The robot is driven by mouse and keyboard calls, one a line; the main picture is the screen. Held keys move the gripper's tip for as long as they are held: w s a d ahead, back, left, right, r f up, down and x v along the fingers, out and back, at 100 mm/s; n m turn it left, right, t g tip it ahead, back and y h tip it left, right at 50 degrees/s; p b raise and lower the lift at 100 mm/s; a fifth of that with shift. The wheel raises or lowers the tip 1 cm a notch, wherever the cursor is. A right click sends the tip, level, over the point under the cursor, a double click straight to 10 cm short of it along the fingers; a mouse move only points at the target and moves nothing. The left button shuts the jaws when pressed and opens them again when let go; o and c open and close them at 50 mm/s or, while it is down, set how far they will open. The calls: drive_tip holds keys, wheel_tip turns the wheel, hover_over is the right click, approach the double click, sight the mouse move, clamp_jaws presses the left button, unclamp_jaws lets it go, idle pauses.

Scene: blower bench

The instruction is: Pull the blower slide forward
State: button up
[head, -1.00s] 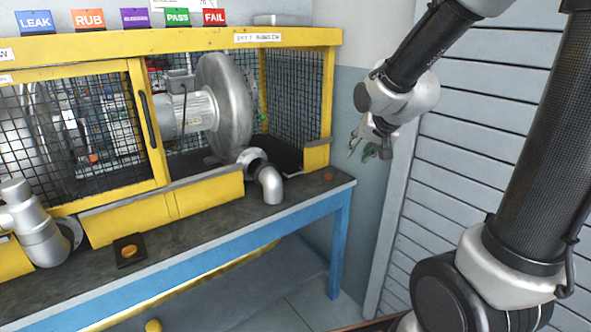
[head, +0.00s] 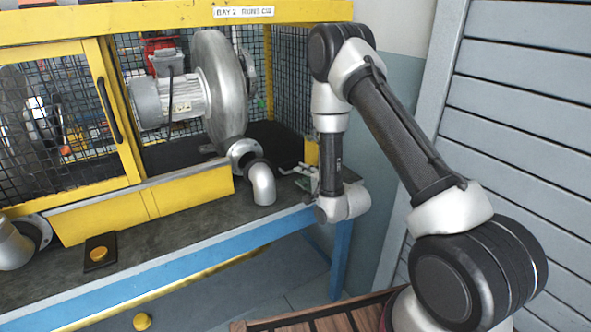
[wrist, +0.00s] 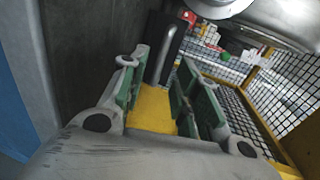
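The blower (head: 222,85), a silver round housing with a grey motor, stands inside the right bay of the yellow cage. My gripper (head: 292,172) is at the bay's front right corner, right of the elbow. In the wrist view my gripper (wrist: 162,68) is open, its green-padded fingers apart. A yellow part (wrist: 155,108) and a dark upright bar (wrist: 165,45) show between them; contact is unclear.
The yellow front panel (head: 150,205) and sliding mesh door (head: 60,140) are left of the blower. Right-hand mesh (wrist: 268,115) stands close to my gripper. A slatted grey wall (head: 525,130) is at right.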

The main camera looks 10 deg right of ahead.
drive_tip(key=x, duration=0.6)
drive_tip(key=shift+w, duration=0.25)
clamp_jaws()
